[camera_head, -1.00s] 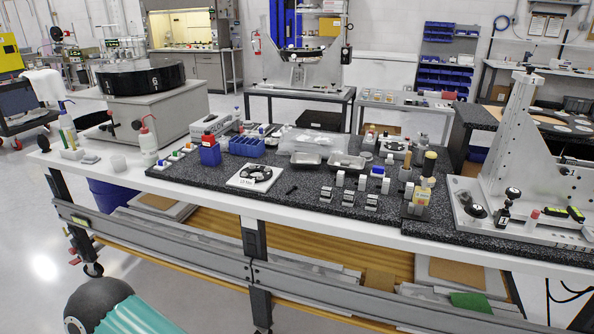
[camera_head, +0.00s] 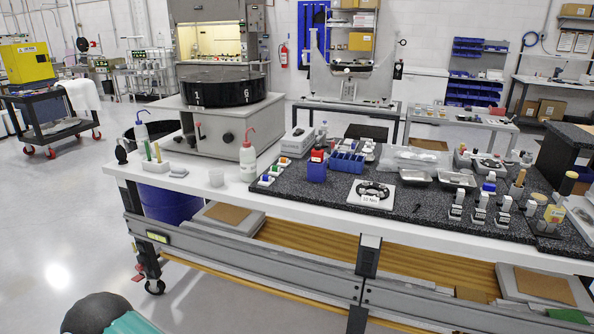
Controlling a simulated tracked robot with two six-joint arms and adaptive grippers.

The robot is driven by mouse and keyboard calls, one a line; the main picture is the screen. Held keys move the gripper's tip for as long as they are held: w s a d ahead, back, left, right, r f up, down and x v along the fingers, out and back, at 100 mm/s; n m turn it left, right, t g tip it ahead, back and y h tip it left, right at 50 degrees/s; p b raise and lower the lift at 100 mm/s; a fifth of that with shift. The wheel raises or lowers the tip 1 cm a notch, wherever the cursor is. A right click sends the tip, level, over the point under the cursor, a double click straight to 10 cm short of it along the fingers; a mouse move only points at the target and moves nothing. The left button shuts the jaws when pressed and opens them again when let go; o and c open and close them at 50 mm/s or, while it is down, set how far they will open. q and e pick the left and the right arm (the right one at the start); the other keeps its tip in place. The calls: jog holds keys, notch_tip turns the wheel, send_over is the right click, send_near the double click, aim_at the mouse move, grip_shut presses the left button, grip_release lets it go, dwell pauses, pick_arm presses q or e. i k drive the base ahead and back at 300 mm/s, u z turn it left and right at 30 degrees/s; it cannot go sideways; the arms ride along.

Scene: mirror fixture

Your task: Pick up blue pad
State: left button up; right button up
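Several small white blocks with coloured tops sit at the left end of the dark speckled mat (camera_head: 330,215) on the white bench. The one nearest the front edge has a blue top (camera_head: 266,180); green and red ones lie behind it. Another small block with a blue top (camera_head: 489,187) stands at the right part of the mat. I cannot tell for sure which of these is the blue pad. Neither of my grippers is in view.
A blue bin with a red-capped item (camera_head: 317,168), a blue rack (camera_head: 346,163), a white plate with a black ring (camera_head: 371,193) and metal trays (camera_head: 413,176) stand on the mat. A red-topped wash bottle (camera_head: 248,160) stands left of the mat.

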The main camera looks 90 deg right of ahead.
aim_at(489, 188)
jog(key=u, duration=0.4)
jog(key=i, duration=0.45)
jog(key=z, duration=2.4)
jog(key=i, duration=0.35)
jog(key=z, duration=2.5)
jog(key=k, duration=0.4)
jog(key=z, duration=0.55)
jog(key=i, duration=1.5)
jog(key=u, duration=0.5)
